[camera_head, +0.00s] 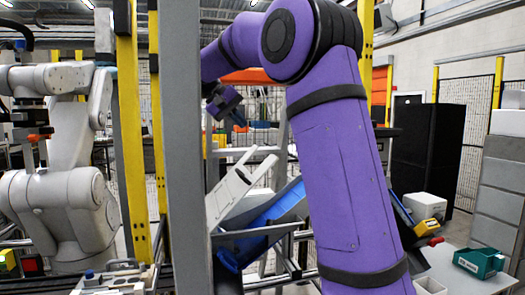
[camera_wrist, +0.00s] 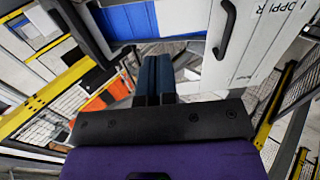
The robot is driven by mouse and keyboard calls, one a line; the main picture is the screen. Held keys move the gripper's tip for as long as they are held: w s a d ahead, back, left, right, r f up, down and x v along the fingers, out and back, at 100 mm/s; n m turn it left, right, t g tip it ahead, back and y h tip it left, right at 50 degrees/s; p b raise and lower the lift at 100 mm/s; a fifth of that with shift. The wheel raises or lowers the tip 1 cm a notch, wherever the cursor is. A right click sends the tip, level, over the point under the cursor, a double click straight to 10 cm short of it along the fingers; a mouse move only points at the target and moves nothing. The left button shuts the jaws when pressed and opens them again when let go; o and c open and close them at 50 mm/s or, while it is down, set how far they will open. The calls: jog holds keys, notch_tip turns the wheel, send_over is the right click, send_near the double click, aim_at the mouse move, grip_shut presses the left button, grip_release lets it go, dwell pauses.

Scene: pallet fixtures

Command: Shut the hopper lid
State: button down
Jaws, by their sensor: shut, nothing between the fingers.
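The hopper's pale lid (camera_head: 232,188) is tilted up in the head view, above and left of a sloping blue part (camera_head: 275,217). In the wrist view, the white panel (camera_wrist: 255,45) marked with lettering ending in "OPPER" carries a black bar handle (camera_wrist: 225,30). A blue surface (camera_wrist: 135,20) shows left of it. My gripper (camera_wrist: 155,65) is shut and empty, its fingers side by side, left of and below the handle in that picture. In the head view my gripper (camera_head: 239,120) is above the lid, apart from it. My purple arm hides part of the hopper's right side.
A grey post (camera_head: 187,150) stands close in front, left of the hopper. A white robot arm (camera_head: 65,170) stands at the left by yellow posts.

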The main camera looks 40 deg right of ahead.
aim_at(271, 159)
jog(key=shift+m+g, duration=0.3)
jog(key=x, duration=0.4)
jog(key=w+d+x, duration=0.1)
jog(key=x, duration=0.4)
jog(key=w+x, duration=0.1)
jog(key=x, duration=0.3)
jog(key=shift+w+d+f, duration=0.1)
jog(key=shift+d+f, duration=0.1)
jog(key=shift+d, duration=0.2)
jog(key=shift+d+f, duration=0.3)
jog(key=shift+d, duration=0.05)
jog(key=shift+s+d+f+t+y, duration=0.7)
jog(key=shift+d+f+y, duration=0.65)
jog(key=shift+f, duration=1.55)
jog(key=shift+s+d+f+t+y, duration=0.45)
jog(key=shift+s+d+f+y, duration=0.5)
jog(key=shift+d+f, duration=1.35)
jog(key=shift+s+d+f+t+y, duration=0.65)
jog(key=shift+d+f+y, duration=0.45)
jog(key=shift+f, duration=2.4)
jog(key=shift+a, duration=0.2)
